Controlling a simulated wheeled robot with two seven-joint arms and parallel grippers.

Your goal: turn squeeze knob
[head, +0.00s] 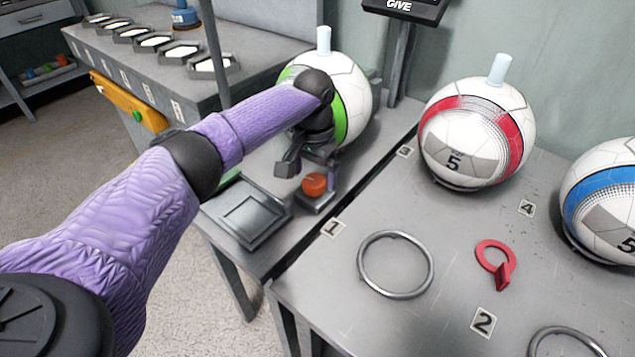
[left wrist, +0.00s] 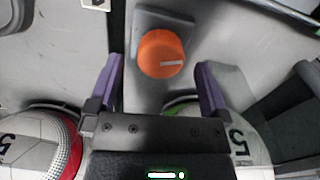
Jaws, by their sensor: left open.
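The orange-red squeeze knob (head: 314,184) sits on a small grey base at the front of the table with the green-striped ball. In the left wrist view the round knob (left wrist: 160,53) carries a pale line pointing right. My left gripper (head: 310,168) is just above and behind the knob in the head view. In the left wrist view its two purple fingers (left wrist: 160,85) are spread apart, and the knob appears between and just beyond their tips. The gripper is open and holds nothing. My right gripper is not in view.
A green-striped ball (head: 352,85) stands close behind my left gripper. A red-striped ball (head: 475,140) and a blue-striped ball (head: 600,200) stand to the right. A square grey tray (head: 247,213) lies left of the knob. A metal ring (head: 362,270) and a red ring-shaped piece (head: 503,278) lie on the right table.

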